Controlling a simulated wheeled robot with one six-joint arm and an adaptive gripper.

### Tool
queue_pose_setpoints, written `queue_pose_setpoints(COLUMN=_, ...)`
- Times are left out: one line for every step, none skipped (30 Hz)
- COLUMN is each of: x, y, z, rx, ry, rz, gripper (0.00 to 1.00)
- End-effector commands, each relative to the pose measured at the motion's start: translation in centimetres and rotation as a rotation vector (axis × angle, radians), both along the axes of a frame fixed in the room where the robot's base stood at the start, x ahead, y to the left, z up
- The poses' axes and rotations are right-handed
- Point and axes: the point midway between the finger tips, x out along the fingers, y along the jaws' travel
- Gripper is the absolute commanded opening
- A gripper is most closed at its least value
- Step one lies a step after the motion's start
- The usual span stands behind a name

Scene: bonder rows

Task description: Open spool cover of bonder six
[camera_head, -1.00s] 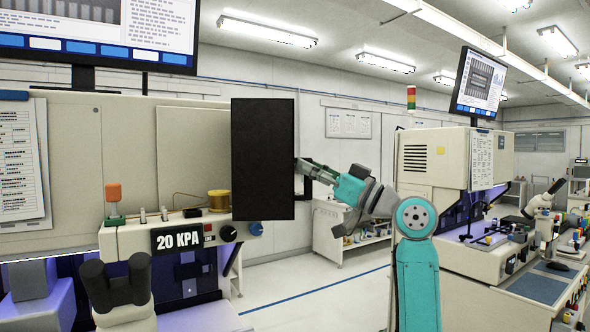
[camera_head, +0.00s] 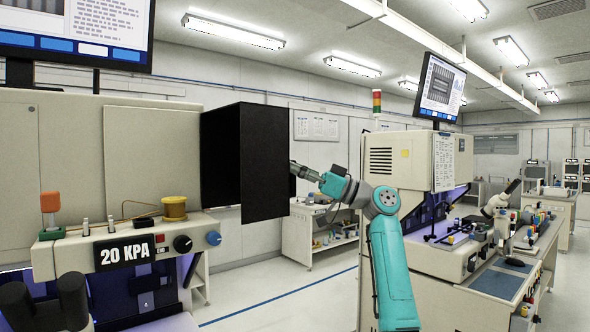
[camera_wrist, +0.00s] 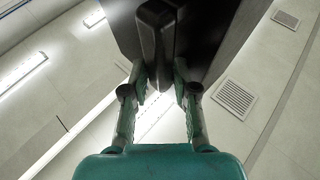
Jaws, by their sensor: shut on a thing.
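The black spool cover (camera_head: 268,162) stands out from the right end of the nearest bonder (camera_head: 70,150), with two dark faces showing. My arm reaches it from the right in the head view, and the cover's right edge hides my fingertips there. In the wrist view my gripper (camera_wrist: 160,78) is shut on a black handle (camera_wrist: 157,35), with a finger on each side. The dark cover (camera_wrist: 215,25) lies behind the handle. A gold spool (camera_head: 175,208) sits on the bonder ledge, left of and below the cover. No bonder number is readable.
A monitor (camera_head: 75,32) hangs above the near bonder. A panel reading 20 KPA (camera_head: 125,253) and knobs are below the spool. Another bonder (camera_head: 405,165) and its bench stand right of my arm. A white cart (camera_head: 318,238) stands behind. Floor is clear between.

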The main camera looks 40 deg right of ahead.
Motion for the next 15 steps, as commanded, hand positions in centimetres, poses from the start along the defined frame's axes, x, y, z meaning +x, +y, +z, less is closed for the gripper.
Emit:
queue_pose_setpoints(x=0.53, y=0.60, z=-0.28, rx=-0.003, ry=0.006, rz=0.007, gripper=0.00)
queue_pose_setpoints(x=0.55, y=0.59, z=-0.30, rx=-0.003, ry=0.006, rz=0.007, gripper=0.00)
queue_pose_setpoints(x=0.57, y=0.57, z=-0.31, rx=-0.004, ry=0.006, rz=0.007, gripper=0.00)
queue_pose_setpoints(x=0.58, y=0.56, z=-0.32, rx=-0.003, ry=0.007, rz=0.008, gripper=0.00)
queue_pose_setpoints(x=0.59, y=0.56, z=-0.33, rx=-0.003, ry=0.007, rz=0.007, gripper=0.00)
queue_pose_setpoints(x=0.60, y=0.56, z=-0.35, rx=-0.003, ry=0.007, rz=0.007, gripper=0.00)
queue_pose_setpoints(x=0.60, y=0.55, z=-0.36, rx=-0.003, ry=0.007, rz=0.007, gripper=0.00)
queue_pose_setpoints(x=0.60, y=0.55, z=-0.37, rx=-0.003, ry=0.007, rz=0.007, gripper=0.00)
queue_pose_setpoints(x=0.60, y=0.55, z=-0.39, rx=-0.003, ry=0.008, rz=0.007, gripper=0.00)
queue_pose_setpoints(x=0.60, y=0.55, z=-0.39, rx=-0.003, ry=0.008, rz=0.007, gripper=0.00)
queue_pose_setpoints(x=0.61, y=0.56, z=-0.40, rx=-0.003, ry=0.008, rz=0.007, gripper=0.00)
queue_pose_setpoints(x=0.60, y=0.56, z=-0.43, rx=-0.004, ry=0.008, rz=0.008, gripper=0.00)
queue_pose_setpoints(x=0.61, y=0.56, z=-0.44, rx=-0.004, ry=0.008, rz=0.008, gripper=0.00)
queue_pose_setpoints(x=0.61, y=0.56, z=-0.44, rx=-0.003, ry=0.008, rz=0.008, gripper=0.00)
queue_pose_setpoints(x=0.61, y=0.56, z=-0.46, rx=-0.004, ry=0.009, rz=0.008, gripper=0.33)
